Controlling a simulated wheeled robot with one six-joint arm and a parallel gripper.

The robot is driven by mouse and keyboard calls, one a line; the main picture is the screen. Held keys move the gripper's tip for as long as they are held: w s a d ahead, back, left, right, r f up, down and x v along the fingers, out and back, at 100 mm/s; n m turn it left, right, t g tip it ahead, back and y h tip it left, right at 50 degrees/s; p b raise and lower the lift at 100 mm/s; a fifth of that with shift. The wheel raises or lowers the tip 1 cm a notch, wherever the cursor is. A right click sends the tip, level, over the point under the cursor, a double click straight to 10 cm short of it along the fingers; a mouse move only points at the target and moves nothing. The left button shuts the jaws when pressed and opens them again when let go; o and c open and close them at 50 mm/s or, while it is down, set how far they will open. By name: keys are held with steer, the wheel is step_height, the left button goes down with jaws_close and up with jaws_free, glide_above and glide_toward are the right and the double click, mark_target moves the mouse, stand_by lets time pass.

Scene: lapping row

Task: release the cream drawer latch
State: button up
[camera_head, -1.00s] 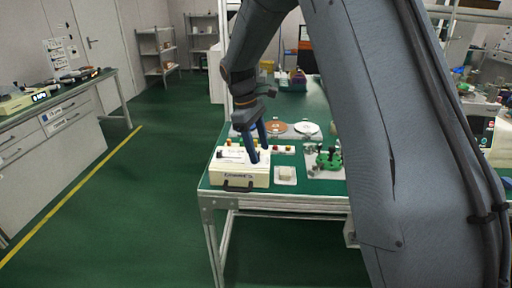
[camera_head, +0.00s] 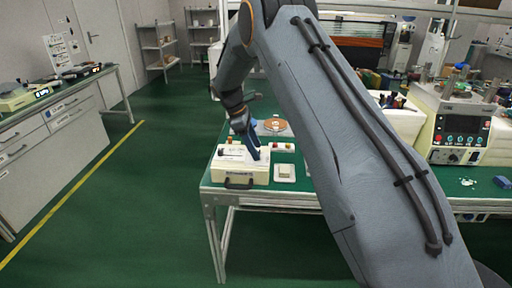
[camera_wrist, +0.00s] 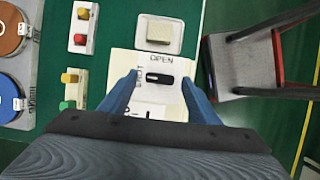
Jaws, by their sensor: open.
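The cream drawer box (camera_head: 240,172) stands at the near left corner of the green bench, with a dark pull handle (camera_head: 239,184) on its front. In the wrist view, a short black latch lever (camera_wrist: 167,79) lies crosswise on the box's pale top plate (camera_wrist: 125,62). The word OPEN is printed beyond it, and a partly hidden label is at its left. My gripper (camera_wrist: 159,80) is open, its blue fingers on either side of the lever. I cannot tell whether they touch it. In the head view my gripper (camera_head: 252,147) is over the box top.
A small white tray (camera_head: 285,179) with a cream block is beside the box. Small blocks with coloured knobs (camera_wrist: 74,90) and round discs (camera_wrist: 12,98) are at the wrist view's left. A control-panel machine (camera_head: 458,140) stands right. The floor left of the bench is clear.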

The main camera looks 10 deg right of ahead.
steer(key=shift+d+f, duration=0.2)
steer(key=shift+f, duration=0.3)
steer(key=shift+c, duration=0.4)
steer(key=c, duration=1)
